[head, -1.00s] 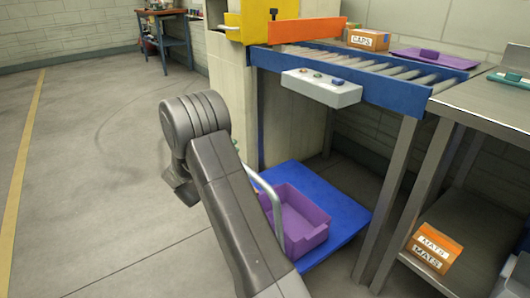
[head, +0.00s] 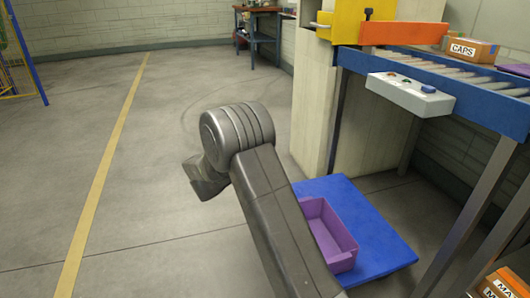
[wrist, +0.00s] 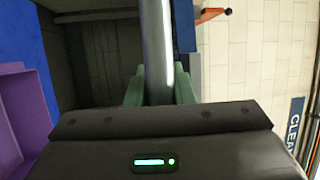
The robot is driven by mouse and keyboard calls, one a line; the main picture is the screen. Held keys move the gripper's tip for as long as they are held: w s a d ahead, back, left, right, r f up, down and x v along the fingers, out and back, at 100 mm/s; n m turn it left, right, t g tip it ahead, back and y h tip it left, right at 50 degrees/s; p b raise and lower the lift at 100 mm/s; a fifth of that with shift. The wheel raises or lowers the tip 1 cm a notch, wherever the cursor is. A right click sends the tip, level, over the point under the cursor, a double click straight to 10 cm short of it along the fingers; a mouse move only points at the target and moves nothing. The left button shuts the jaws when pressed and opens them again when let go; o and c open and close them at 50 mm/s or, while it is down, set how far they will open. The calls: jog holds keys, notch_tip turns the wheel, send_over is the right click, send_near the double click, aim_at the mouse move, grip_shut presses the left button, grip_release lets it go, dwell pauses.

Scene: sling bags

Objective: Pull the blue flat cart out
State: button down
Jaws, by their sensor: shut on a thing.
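The blue flat cart (head: 375,235) stands on the floor beside and partly in front of the roller conveyor in the head view. A purple bin (head: 340,240) sits on its deck. In the wrist view, the blue deck (wrist: 22,40) and the purple bin (wrist: 25,120) show at the left edge. My gripper (wrist: 158,88) has its green fingers closed around the cart's upright-looking silver handle bar (wrist: 156,35). In the head view my own arm hides the gripper and the handle.
The roller conveyor (head: 480,92) has a blue frame, a grey button box (head: 410,93) and legs to the right of the cart. A pale pillar (head: 310,100) stands behind the cart. Orange boxes sit at the right. The floor (head: 130,215) to the left is open, with a yellow line.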

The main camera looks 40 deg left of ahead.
jog(key=c, duration=1.3)
grip_release()
jog(key=shift+o, duration=0.2)
jog(key=shift+a, duration=0.1)
jog(key=p+v, duration=0.3)
jog(key=v, duration=1)
jog(key=shift+s+f, duration=0.2)
jog(key=shift+s, duration=0.15)
jog(key=shift+a, duration=0.1)
jog(key=b+x, duration=0.3)
jog(key=x, duration=1)
jog(key=shift+w+d+r, duration=0.2)
jog(key=shift+w, duration=0.25)
